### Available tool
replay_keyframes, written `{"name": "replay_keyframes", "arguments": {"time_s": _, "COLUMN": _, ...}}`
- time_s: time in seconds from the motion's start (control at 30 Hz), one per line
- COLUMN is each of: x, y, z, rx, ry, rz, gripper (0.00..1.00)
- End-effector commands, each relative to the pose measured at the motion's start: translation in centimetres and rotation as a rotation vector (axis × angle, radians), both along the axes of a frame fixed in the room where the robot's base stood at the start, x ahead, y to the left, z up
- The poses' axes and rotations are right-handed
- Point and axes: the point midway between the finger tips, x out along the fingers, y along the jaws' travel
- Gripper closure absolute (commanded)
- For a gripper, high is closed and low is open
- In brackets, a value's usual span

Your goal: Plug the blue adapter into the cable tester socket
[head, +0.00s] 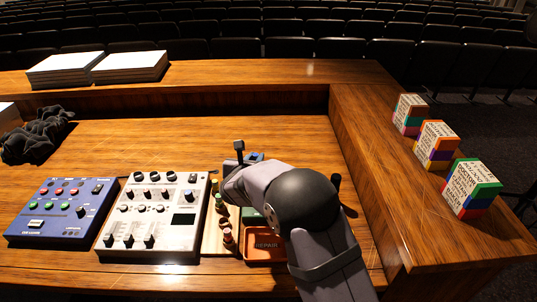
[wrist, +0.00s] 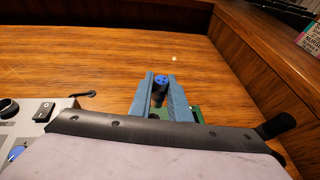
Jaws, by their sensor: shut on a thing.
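My gripper (wrist: 161,84) has two blue-grey fingers in the wrist view, shut on the blue adapter (wrist: 161,79). The adapter is a short dark cylinder with a blue end face showing between the fingertips. In the head view my arm covers most of the gripper, and only a small blue part shows past the wrist; I cannot tell whether it is finger or adapter. I cannot make out the cable tester or its socket in either view. A green surface (wrist: 192,113) shows partly behind and below the fingers in the wrist view; I cannot tell what it is.
A white mixer (head: 155,215) and a blue mixer (head: 60,212) stand at left. A wooden rack (head: 212,242) with several plugs and an orange REPAIR tray (head: 265,254) lie beside my arm. Block stacks (head: 470,188) stand on the right ledge.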

Motion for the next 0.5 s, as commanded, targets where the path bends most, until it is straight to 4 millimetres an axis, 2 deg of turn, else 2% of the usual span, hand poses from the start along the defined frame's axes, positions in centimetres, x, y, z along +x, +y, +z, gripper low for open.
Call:
{"name": "replay_keyframes", "arguments": {"time_s": 0.27, "x": 0.0, "y": 0.1, "z": -0.3, "rx": 0.000, "ry": -0.002, "rz": -0.007, "gripper": 1.00}}
{"name": "replay_keyframes", "arguments": {"time_s": 0.5, "x": 0.0, "y": 0.1, "z": -1.4, "rx": 0.000, "ry": -0.002, "rz": -0.008, "gripper": 1.00}}
